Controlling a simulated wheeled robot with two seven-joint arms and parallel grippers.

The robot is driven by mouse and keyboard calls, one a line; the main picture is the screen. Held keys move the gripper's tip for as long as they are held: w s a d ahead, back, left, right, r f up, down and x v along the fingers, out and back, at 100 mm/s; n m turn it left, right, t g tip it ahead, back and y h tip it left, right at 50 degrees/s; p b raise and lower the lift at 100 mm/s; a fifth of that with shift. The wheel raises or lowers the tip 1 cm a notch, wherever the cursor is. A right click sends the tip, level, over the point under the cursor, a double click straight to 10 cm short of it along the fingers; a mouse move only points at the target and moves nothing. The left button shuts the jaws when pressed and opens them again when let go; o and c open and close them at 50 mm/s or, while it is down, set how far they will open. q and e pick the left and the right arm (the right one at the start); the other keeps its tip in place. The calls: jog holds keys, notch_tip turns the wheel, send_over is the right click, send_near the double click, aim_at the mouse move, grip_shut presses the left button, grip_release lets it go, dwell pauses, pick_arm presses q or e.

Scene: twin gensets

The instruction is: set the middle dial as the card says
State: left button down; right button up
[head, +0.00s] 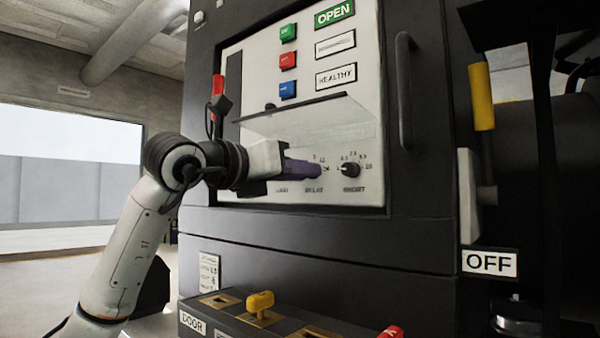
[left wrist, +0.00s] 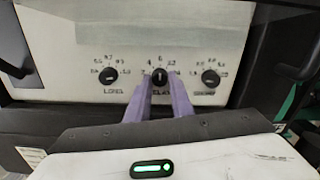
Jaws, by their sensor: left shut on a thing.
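Three black dials sit in a row on the white panel. In the left wrist view the middle dial (left wrist: 160,76), labelled DELAY, is between the purple fingertips of my left gripper (left wrist: 160,92), which is shut on it. Its pointer looks about upright, but the exact reading is too small to tell. The left dial (left wrist: 108,76) and right dial (left wrist: 210,77) stand free on either side. In the head view my left gripper (head: 318,170) covers the middle dial, and the right dial (head: 350,170) shows beside it. A small card (head: 209,272) with printed lines is below the panel; its text is hard to read.
A clear raised cover (head: 310,122) juts out above the dials and my gripper. A dark vertical handle (head: 404,90) is right of the panel. Green, red and blue buttons (head: 288,60) are above. A ledge below carries a yellow key-like handle (head: 260,303).

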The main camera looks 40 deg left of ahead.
pick_arm(q)
jog(key=c, duration=1.6)
grip_release()
jog(key=shift+o, duration=0.2)
jog(key=s, duration=1)
jog(key=shift+s+a+b, duration=0.2)
jog(key=shift+a+b, duration=0.1)
jog(key=shift+a, duration=0.1)
